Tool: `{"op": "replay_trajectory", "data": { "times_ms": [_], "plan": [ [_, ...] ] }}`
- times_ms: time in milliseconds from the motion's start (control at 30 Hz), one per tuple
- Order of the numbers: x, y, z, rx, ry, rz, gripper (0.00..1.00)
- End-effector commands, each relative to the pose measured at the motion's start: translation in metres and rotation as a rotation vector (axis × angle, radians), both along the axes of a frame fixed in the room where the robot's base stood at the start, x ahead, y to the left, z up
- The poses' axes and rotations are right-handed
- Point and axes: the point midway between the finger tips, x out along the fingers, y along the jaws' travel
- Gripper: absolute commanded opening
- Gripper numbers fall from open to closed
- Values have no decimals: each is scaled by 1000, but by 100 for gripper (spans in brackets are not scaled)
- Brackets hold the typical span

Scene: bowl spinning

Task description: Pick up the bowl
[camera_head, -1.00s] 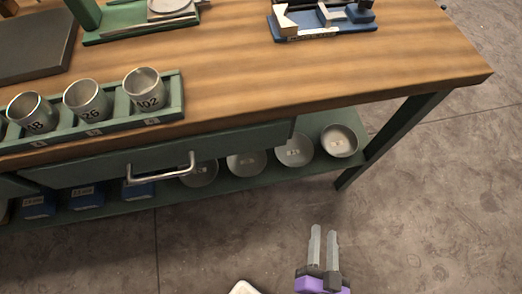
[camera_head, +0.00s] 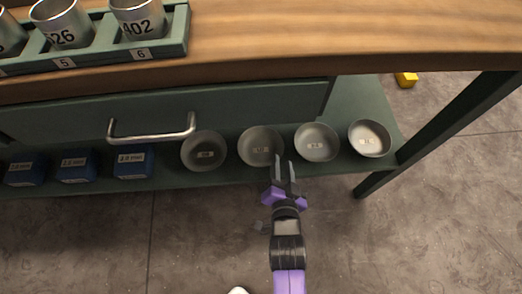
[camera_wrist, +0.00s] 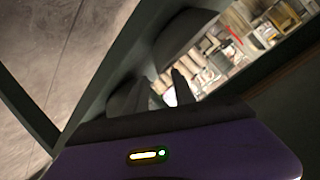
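Several grey bowls stand in a row on the green lower shelf of the workbench. In the head view they are a far left bowl (camera_head: 204,151), a second bowl (camera_head: 260,146), a third bowl (camera_head: 317,142) and a lighter right-end bowl (camera_head: 369,138). Each has a small label inside. My gripper (camera_head: 284,168) has its fingers apart with nothing between them, at the front of the second bowl, its tips overlapping the bowl's lower right rim in the picture. Contact cannot be told. In the wrist view, dark bowls (camera_wrist: 128,100) show beyond the fingers.
The lower shelf (camera_head: 372,105) sits under a closed drawer (camera_head: 230,110) with a metal handle (camera_head: 152,137). Blue boxes (camera_head: 76,166) stand left of the bowls. A table leg (camera_head: 440,125) rises at the right. Numbered cups (camera_head: 137,18) stand in a rack above.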

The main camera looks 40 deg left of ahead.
Motion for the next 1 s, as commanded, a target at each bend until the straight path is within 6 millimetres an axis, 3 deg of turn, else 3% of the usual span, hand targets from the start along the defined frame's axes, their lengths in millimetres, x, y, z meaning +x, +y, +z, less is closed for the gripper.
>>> {"op": "replay_trajectory", "data": {
  "times_ms": [200, 500, 667, 1000],
  "plan": [
    [18, 20, -11, 0, -1, 1, 31],
    [21, 22, -10, 0, 0, 0, 31],
    [21, 22, -10, -1, -1, 0, 0],
    [21, 21, -12, -2, 0, 0, 0]
  ]
}}
